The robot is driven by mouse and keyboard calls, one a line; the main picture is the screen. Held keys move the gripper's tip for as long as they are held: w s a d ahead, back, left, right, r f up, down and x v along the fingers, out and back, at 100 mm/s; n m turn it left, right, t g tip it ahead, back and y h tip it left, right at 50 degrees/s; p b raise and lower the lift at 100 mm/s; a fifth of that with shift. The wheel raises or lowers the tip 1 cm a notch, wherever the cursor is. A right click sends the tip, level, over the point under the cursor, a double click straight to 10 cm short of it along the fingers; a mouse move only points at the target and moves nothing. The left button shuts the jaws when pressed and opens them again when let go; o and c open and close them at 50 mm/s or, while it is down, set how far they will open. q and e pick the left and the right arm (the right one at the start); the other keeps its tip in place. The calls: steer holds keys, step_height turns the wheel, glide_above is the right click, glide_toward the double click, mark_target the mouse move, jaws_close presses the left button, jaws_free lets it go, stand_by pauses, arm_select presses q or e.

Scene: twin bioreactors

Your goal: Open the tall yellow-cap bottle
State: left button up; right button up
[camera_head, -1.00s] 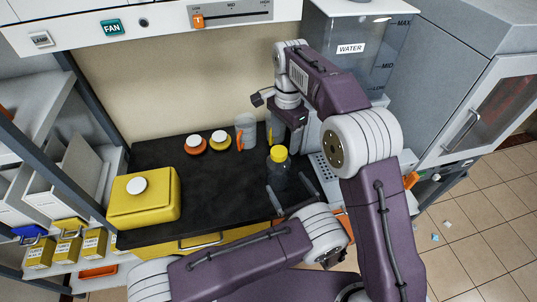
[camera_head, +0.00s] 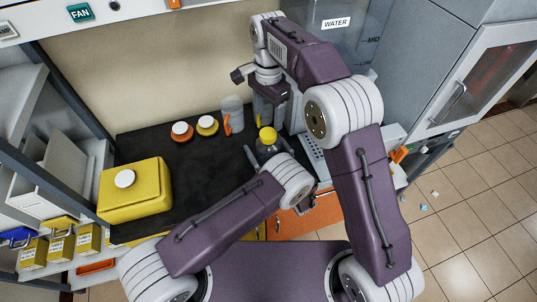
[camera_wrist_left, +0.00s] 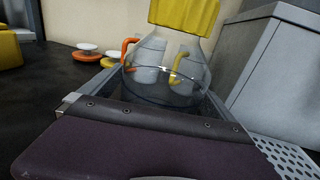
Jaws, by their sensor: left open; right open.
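The tall clear bottle with a yellow cap (camera_head: 267,136) stands upright on the black worktop, right of centre. In the left wrist view its yellow cap (camera_wrist_left: 184,14) is cut off by the top edge. My left gripper (camera_head: 268,151) is open, low around the glass body, with one finger on each side. I cannot tell whether the fingers touch the glass. My right gripper (camera_head: 270,112) is open and empty, pointing down behind the bottle, its fingertips partly hidden.
A mug with an orange handle (camera_head: 232,112) stands behind the bottle, and another with a yellow handle (camera_wrist_left: 184,70) beside it. Orange (camera_head: 182,135) and yellow (camera_head: 208,129) white-topped items sit further left. A yellow canister (camera_head: 135,195) stands front left; the worktop between is clear.

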mark_target(268, 134)
arm_select(q)
steer(key=shift+w+a+f, duration=0.1)
steer(key=shift+w, duration=0.05)
arm_select(e)
steer(key=shift+w+a+f, duration=0.1)
steer(key=shift+w, duration=0.05)
arm_select(q)
steer(key=c, duration=0.6)
arm_select(e)
steer(key=shift+w, duration=0.1)
arm_select(q)
jaws_close()
arm_select(e)
steer(key=m, duration=0.5)
steer(key=shift+m, duration=0.4)
steer(key=m, duration=0.4)
steer(key=shift+m, duration=0.4)
steer(key=m, duration=0.3)
step_height(268, 134, down, 8)
steer(key=shift+s, duration=0.2)
